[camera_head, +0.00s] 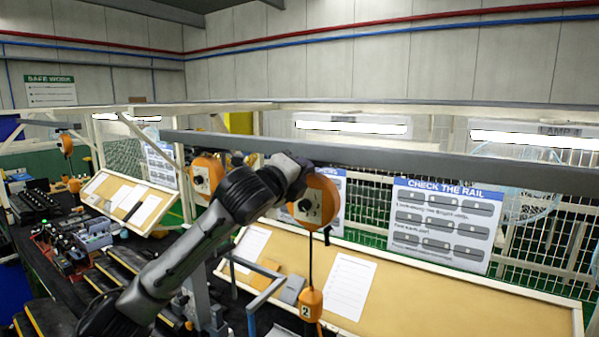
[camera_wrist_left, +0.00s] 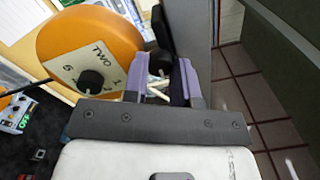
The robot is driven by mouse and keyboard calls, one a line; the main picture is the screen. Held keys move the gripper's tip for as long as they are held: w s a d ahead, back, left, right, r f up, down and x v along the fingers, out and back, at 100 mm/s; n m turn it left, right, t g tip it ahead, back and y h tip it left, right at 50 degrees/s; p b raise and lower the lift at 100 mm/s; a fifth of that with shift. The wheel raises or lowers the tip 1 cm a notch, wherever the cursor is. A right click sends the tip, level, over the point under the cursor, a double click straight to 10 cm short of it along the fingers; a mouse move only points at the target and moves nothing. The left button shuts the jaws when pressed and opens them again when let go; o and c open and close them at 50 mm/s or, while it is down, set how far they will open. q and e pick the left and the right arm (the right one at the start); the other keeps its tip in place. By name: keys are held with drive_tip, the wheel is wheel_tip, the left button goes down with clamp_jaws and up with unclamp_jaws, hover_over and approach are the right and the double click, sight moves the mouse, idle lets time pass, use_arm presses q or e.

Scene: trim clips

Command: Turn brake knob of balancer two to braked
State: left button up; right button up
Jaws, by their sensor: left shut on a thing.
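Balancer two (camera_head: 322,203) is a round orange housing under the grey rail, with a cord down to an orange block marked 2 (camera_head: 311,304). In the left wrist view the housing (camera_wrist_left: 82,38) fills the upper left. Its pale plate reads TWO and carries a black dial (camera_wrist_left: 90,82). A dark knob (camera_wrist_left: 159,62), which I take for the brake knob, is at the housing's right side. My left gripper (camera_wrist_left: 165,72) is shut on this knob with its purple fingers. In the head view my left wrist hides the fingers and knob. The brake markings are not readable. My right gripper is out of view.
The grey rail (camera_head: 430,173) runs just above my left wrist. Another orange balancer (camera_head: 206,174) hangs to the left. A sloped board (camera_head: 440,290) with papers and a CHECK THE RAIL sign (camera_head: 444,225) stand behind. A dark bench with equipment (camera_head: 90,235) is at the left.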

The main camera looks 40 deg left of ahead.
use_arm(q)
drive_tip(key=o, duration=0.9)
drive_tip(key=shift+s, duration=0.1)
drive_tip(key=shift+s+d+f+b, duration=0.1)
drive_tip(key=shift+s+d+b, duration=0.2)
drive_tip(key=shift+s+b, duration=1.3)
drive_tip(key=shift+s+d+f+b, duration=0.1)
drive_tip(key=shift+s+d+b, duration=0.2)
drive_tip(key=shift+s, duration=2.6)
drive_tip(key=shift+s+d+f+b, duration=0.1)
drive_tip(key=shift+s+d+b, duration=0.15)
drive_tip(key=shift+s+b, duration=1.35)
drive_tip(key=shift+s+p, duration=0.65)
